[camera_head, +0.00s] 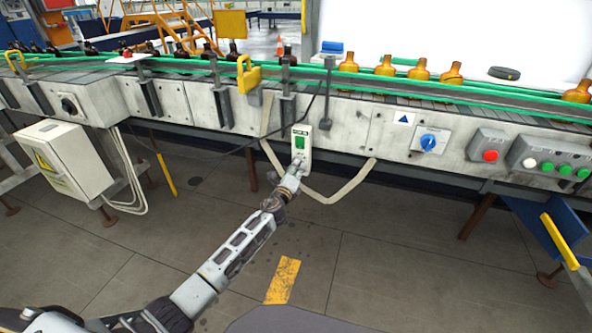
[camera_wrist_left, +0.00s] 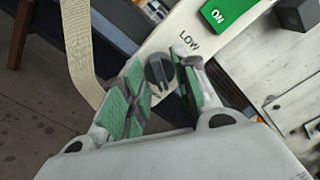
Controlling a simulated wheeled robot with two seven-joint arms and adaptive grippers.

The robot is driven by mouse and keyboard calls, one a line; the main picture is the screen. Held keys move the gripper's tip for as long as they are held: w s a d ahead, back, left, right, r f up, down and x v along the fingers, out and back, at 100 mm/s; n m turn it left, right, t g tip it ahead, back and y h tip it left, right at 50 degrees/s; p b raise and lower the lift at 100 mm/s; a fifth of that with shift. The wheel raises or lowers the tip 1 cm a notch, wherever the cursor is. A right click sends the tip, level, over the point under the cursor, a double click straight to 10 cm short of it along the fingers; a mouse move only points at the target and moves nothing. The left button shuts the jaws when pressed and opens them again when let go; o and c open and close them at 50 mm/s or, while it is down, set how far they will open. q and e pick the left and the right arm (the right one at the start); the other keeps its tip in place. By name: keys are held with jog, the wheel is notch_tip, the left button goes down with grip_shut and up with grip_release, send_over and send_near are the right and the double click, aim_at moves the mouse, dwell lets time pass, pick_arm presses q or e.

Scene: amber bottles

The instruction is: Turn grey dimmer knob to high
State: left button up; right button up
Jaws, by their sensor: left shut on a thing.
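The grey dimmer knob (camera_wrist_left: 160,72) is a small dark knob on a white control box (camera_head: 306,132), below the printed word LOW and a green ON switch (camera_wrist_left: 222,12). The green switch also shows in the head view (camera_head: 300,142). My left gripper (camera_wrist_left: 165,78) has its green-padded fingers on either side of the knob and is shut on it. In the head view my left gripper (camera_head: 297,166) reaches the lower part of the box and hides the knob. The printing around the rest of the knob is hidden by the fingers. My right gripper is not in view.
A pale hose (camera_head: 338,192) hangs around the box. A blue rotary switch (camera_head: 428,142) and a red button (camera_head: 490,155) are on the panels to the right. Amber bottles (camera_head: 420,70) stand on the conveyor above. A white cabinet (camera_head: 65,158) is at left.

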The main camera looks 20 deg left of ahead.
pick_arm(q)
jog(key=shift+d+f, duration=0.1)
jog(key=o, duration=1)
jog(key=shift+o, duration=0.2)
jog(key=shift+s, duration=0.15)
jog(key=s, duration=1.1)
jog(key=shift+s+a, duration=0.25)
jog(key=shift+s, duration=0.1)
